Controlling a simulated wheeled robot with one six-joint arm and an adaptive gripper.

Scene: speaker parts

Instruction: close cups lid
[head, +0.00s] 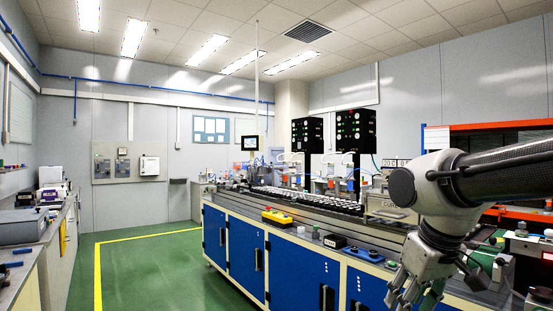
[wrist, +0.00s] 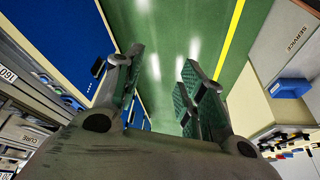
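My gripper (head: 408,292) hangs fingers-down at the lower right of the head view, in front of the blue-doored workbench. In the wrist view my gripper (wrist: 163,62) is open, with green floor showing between its green-padded fingers. Nothing is held between them. I cannot pick out a cups lid in either view.
The long workbench (head: 285,257) carries a yellow box with red buttons (head: 277,217) and a blue device (head: 365,253) near its front edge. Another counter (head: 32,250) stands at left. The green floor (head: 150,265) between them is clear. An orange-framed shelf (head: 485,127) stands at right.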

